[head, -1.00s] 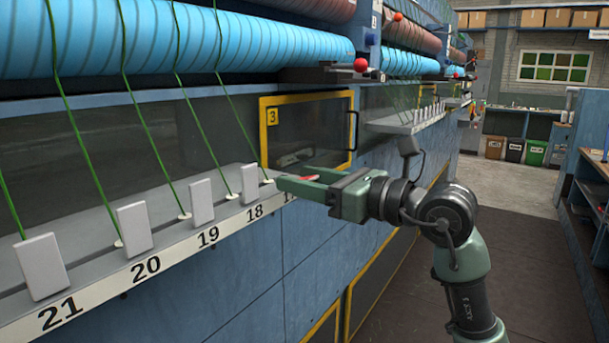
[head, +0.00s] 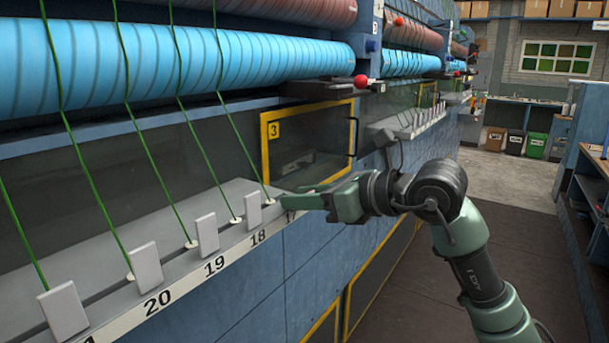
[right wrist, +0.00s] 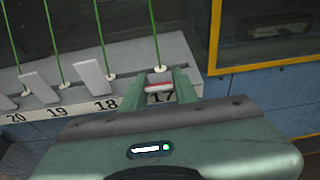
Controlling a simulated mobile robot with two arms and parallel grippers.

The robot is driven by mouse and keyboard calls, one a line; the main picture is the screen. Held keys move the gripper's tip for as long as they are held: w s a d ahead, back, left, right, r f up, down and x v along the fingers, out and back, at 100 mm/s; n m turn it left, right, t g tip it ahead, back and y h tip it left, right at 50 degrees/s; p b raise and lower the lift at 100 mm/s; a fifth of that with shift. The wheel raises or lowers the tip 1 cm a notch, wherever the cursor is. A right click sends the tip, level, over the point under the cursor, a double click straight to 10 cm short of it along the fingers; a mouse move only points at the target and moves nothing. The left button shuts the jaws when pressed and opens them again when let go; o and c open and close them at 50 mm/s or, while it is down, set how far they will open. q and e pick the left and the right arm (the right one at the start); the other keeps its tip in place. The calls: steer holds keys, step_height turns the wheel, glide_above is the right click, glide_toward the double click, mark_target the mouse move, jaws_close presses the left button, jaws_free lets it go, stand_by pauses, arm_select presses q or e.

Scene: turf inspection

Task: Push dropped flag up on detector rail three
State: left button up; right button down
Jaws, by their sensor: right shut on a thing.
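The detector rail (head: 235,195) is a grey shelf with a numbered white front strip. Pale flags stand raised over 18 (head: 253,210), 19 (head: 207,232) and 20 (head: 146,266). At 17, a flag with a red face and a pale edge (right wrist: 158,86) shows between my fingers in the right wrist view; how far it is tilted is hard to tell. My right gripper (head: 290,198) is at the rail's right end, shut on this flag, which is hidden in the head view. The wrist view shows the fingers (right wrist: 158,78) on either side of it. My left gripper is out of view.
Green threads (head: 143,130) run down to eyelets behind the flags. A yellow-framed window marked 3 (head: 308,104) stands just beyond the gripper. Another rail (head: 408,124) lies farther along the machine. The aisle floor (head: 410,270) at right is clear.

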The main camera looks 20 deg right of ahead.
steer(key=g+h+p, duration=0.1)
steer(key=p, duration=0.2)
steer(key=w+a+r+g+h+p, duration=0.1)
steer(key=g+p, duration=0.1)
steer(key=p, duration=0.2)
steer(key=r+g+h+p, duration=0.1)
steer(key=g+h+p, duration=0.1)
steer(key=p, duration=0.1)
steer(key=shift+w+a, duration=0.15)
steer(key=shift+w, duration=0.1)
steer(key=shift+w+a+f+g+h+p, duration=0.1)
steer(key=shift+w+a+g+h+p, duration=0.1)
steer(key=shift+g+h+p, duration=0.5)
steer(key=shift+w+a+f+g+h+p, duration=0.1)
steer(key=shift+w+f+g+h+p, duration=0.05)
steer(key=shift+g+h+p, duration=0.3)
steer(key=shift+w+a+f+g+h+p, duration=0.15)
steer(key=shift+g+p, duration=0.1)
steer(key=shift+g, duration=0.3)
steer(key=c, duration=1.1)
jaws_free()
steer(key=shift+r, duration=0.1)
